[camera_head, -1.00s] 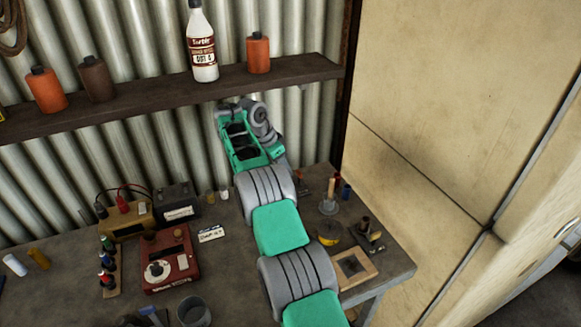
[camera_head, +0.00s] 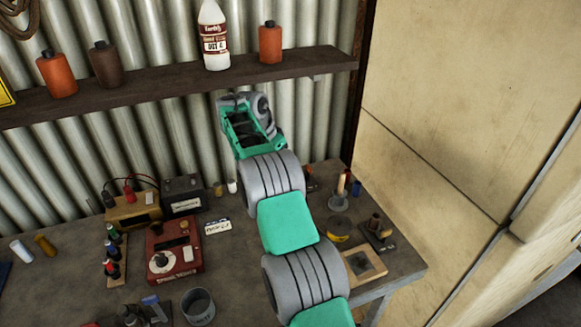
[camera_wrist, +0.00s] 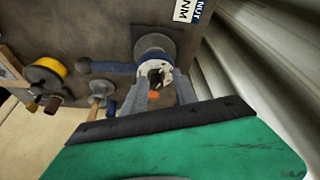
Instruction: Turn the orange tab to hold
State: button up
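The small orange tab (camera_wrist: 153,95) shows in the wrist view near the base of a round fitting (camera_wrist: 155,72) with a pale ring and a dark centre. I cannot tell whether a finger touches the tab. In the head view my arm covers the fitting and the tab, and the fingertips do not show.
In the head view the workbench (camera_head: 80,290) holds a red box (camera_head: 173,249), a battery (camera_head: 183,194), a grey cup (camera_head: 198,306) and a wooden tray (camera_head: 364,264). A shelf (camera_head: 150,82) with bottles runs above. A pale cabinet (camera_head: 450,100) stands at the right.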

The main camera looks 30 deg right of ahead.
aim_at(309, 166)
jog(key=d+n+t, duration=0.1)
jog(key=d+n, duration=0.2)
jog(key=s+d+n+y+b, duration=0.1)
jog(key=d+n, duration=0.2)
jog(key=d, duration=0.1)
jog(key=s+d+n+t+b, duration=0.1)
jog(key=d+n, duration=0.1)
jog(key=d, duration=0.1)
jog(key=shift+d+r+n+t+y, duration=0.2)
jog(key=shift+d+n+t+y, duration=0.1)
jog(key=shift+n+y, duration=0.1)
jog(key=s+r+n+t+y, duration=0.2)
jog(key=s+n, duration=0.2)
jog(key=n, duration=0.2)
jog(key=x, duration=0.8)
jog(key=shift+a+p, duration=0.2)
jog(key=shift+p, duration=0.15)
jog(key=shift+s, duration=0.1)
grip_shut()
